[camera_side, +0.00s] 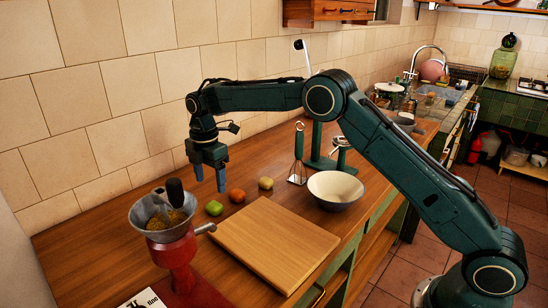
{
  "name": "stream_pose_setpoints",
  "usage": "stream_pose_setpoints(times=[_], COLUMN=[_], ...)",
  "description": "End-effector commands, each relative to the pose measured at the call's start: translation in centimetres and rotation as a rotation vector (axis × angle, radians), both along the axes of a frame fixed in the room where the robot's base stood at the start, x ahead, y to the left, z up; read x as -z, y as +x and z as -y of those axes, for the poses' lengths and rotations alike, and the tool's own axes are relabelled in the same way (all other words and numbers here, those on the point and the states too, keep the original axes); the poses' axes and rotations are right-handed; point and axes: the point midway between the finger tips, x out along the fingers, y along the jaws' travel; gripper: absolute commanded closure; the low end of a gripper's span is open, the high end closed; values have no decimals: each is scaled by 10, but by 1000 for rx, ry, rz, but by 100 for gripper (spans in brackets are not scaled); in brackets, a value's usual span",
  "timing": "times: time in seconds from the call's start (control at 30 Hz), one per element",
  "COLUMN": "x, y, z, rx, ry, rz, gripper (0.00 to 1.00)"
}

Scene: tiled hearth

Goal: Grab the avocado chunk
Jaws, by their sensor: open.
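A small rounded green piece (214,207), which looks most like the avocado chunk, lies on the wooden counter (100,235) near the left rear corner of the cutting board. It is too small to make out its cut or texture. My gripper (210,178) points down with its two blue fingers apart and nothing between them. It hangs above the counter, over or slightly behind the green piece, and does not touch it. An orange piece (237,196) and a pale yellow piece (265,183) lie in a row to its right.
A wooden cutting board (275,243) lies in front of the pieces. A red grinder (175,255) with a metal hopper (146,215) stands close on the left. The tiled wall rises behind the counter.

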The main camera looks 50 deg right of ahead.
Motion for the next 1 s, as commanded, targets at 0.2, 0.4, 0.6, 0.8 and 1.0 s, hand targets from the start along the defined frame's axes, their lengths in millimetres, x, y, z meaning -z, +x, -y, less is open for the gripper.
stream_pose_setpoints(times=[0.2,0.4,0.6,0.8,1.0], x=[26,31,35,54,76], y=[0,0,0,-1,-2], z=[0,0,0,-2,-2], rx=[0,0,0,0,1], ry=[0,0,0,0,0], rz=[-1,1,-1,-3,-2], gripper=[33,33,33,33,33])
